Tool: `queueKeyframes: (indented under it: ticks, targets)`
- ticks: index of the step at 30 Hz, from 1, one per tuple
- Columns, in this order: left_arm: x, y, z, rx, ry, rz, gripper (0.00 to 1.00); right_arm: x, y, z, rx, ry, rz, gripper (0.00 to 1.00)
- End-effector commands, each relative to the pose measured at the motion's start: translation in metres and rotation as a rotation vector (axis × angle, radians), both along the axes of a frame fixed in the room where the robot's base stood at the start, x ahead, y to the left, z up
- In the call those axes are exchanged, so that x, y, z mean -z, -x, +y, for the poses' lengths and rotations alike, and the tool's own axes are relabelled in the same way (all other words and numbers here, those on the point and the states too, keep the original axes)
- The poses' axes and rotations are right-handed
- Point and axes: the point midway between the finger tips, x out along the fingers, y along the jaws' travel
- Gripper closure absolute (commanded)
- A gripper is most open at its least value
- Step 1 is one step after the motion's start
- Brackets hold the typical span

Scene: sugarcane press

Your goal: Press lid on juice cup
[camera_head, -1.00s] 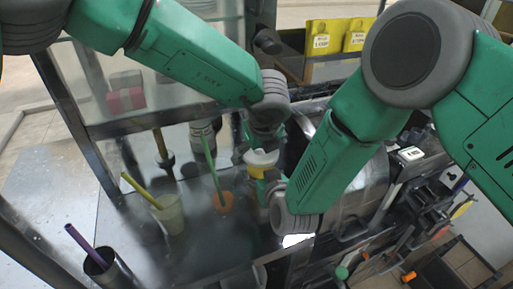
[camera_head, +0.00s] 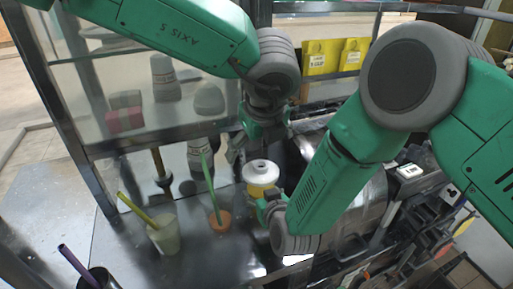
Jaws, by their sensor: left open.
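The juice cup (camera_head: 260,188) stands upright on the metal counter, with yellow juice showing below its white lid (camera_head: 261,170). The lid sits on top of the cup; whether it is fully seated I cannot tell. My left gripper (camera_head: 254,146) is open, above and just behind the lid, apart from it. My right gripper (camera_head: 266,204) is low at the cup's front right side, mostly hidden by its own wrist. I cannot tell whether its fingers close on the cup.
Left of the cup are an orange holder (camera_head: 220,222) with a green stick, a pale cup (camera_head: 165,236) with a yellow-green stick, and a dark cup (camera_head: 98,279) with a purple stick. A glass panel with a metal frame (camera_head: 150,146) stands behind. A metal drum (camera_head: 362,212) is at right.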

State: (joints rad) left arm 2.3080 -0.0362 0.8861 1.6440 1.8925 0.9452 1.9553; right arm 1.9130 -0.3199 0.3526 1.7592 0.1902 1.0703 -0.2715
Motion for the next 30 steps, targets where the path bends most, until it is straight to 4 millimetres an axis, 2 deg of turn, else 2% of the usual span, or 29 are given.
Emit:
queueKeyframes:
  ticks: [4,5,6,7,15,19,23,30]
  targets:
    - [0.0,0.0,0.002,0.0,0.002,0.0,0.02,-0.001,0.0,0.002,0.0,0.002,-0.002,0.94]
    - [0.0,0.0,0.002,0.0,0.002,0.0,0.02,-0.001,0.0,0.002,0.0,0.002,-0.002,0.39]
    - [0.0,0.0,0.002,0.0,0.002,0.0,0.02,-0.001,0.0,0.002,0.0,0.002,-0.002,0.25]
    - [0.0,0.0,0.003,0.0,0.002,0.0,0.02,-0.001,0.0,0.002,0.0,0.002,-0.002,0.17]
    - [0.0,0.0,0.003,0.0,0.002,0.0,0.02,0.0,0.001,0.003,-0.001,0.003,0.0,0.17]
    - [0.0,0.0,0.002,0.0,0.002,0.0,0.02,-0.004,0.009,-0.001,-0.001,0.003,0.0,0.17]
    - [0.0,0.0,0.001,0.0,0.001,0.0,0.02,-0.013,0.028,-0.008,-0.002,0.003,0.001,0.17]
    - [0.0,0.0,0.001,0.001,0.001,0.0,0.02,-0.032,0.074,-0.023,-0.002,0.002,0.001,0.17]
